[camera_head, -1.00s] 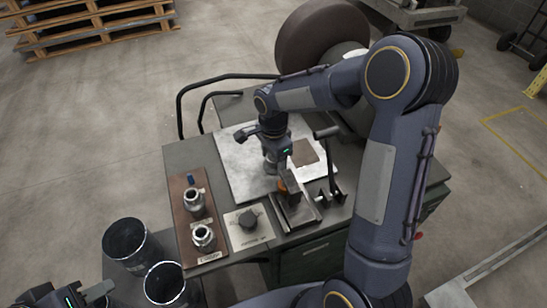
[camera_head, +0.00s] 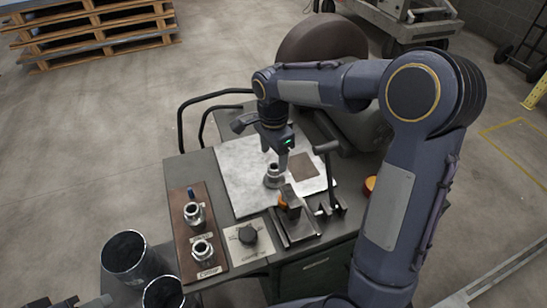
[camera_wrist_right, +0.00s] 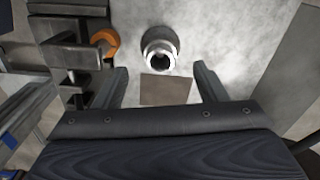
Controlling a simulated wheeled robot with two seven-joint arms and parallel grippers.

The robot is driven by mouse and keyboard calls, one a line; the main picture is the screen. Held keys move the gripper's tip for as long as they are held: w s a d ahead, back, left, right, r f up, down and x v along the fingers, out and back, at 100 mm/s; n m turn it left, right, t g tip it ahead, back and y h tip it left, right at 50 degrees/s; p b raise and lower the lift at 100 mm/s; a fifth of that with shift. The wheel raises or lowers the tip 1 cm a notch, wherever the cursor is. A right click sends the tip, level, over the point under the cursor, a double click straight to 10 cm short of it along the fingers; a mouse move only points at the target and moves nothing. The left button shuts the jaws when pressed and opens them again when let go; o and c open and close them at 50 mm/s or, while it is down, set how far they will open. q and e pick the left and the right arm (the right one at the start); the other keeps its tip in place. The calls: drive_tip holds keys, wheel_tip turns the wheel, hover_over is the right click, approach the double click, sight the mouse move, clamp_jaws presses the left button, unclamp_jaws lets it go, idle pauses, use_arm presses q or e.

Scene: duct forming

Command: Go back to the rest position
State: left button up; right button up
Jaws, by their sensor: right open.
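My right gripper (camera_head: 276,158) is open and empty above the pale metal sheet (camera_head: 238,170) on the cart. In the right wrist view its two fingers (camera_wrist_right: 162,84) are spread wide with nothing between them. A metal fitting (camera_head: 273,177) stands on the sheet just below the gripper; in the right wrist view the fitting (camera_wrist_right: 160,47) lies beyond the fingertips, apart from them. Only a small part of my left gripper (camera_head: 62,303) shows at the bottom left edge, and its jaws cannot be made out.
A brown board (camera_head: 182,220) holds two fittings (camera_head: 194,214). A clamp with a black lever (camera_head: 328,170) and an orange part stands right of the sheet. Open cylinders (camera_head: 128,258) stand at the front left.

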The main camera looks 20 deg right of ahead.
idle(0.4)
use_arm(q)
wheel_tip(320, 180, up, 4)
drive_tip(key=p, duration=0.4)
drive_tip(key=shift+r, duration=0.2)
use_arm(e)
drive_tip(key=s+a+r+n+t+y, duration=0.1)
drive_tip(key=s+r+n+t+y, duration=0.1)
drive_tip(key=s+r+n, duration=0.2)
drive_tip(key=s+a+r+n+t+y, duration=0.1)
drive_tip(key=s+r+n+t, duration=0.2)
drive_tip(key=s+n, duration=0.7)
drive_tip(key=s+r, duration=0.2)
drive_tip(key=s, duration=0.7)
drive_tip(key=shift+s+n+t+y, duration=0.2)
drive_tip(key=shift+n+t+y, duration=0.1)
drive_tip(key=shift+n+y, duration=0.1)
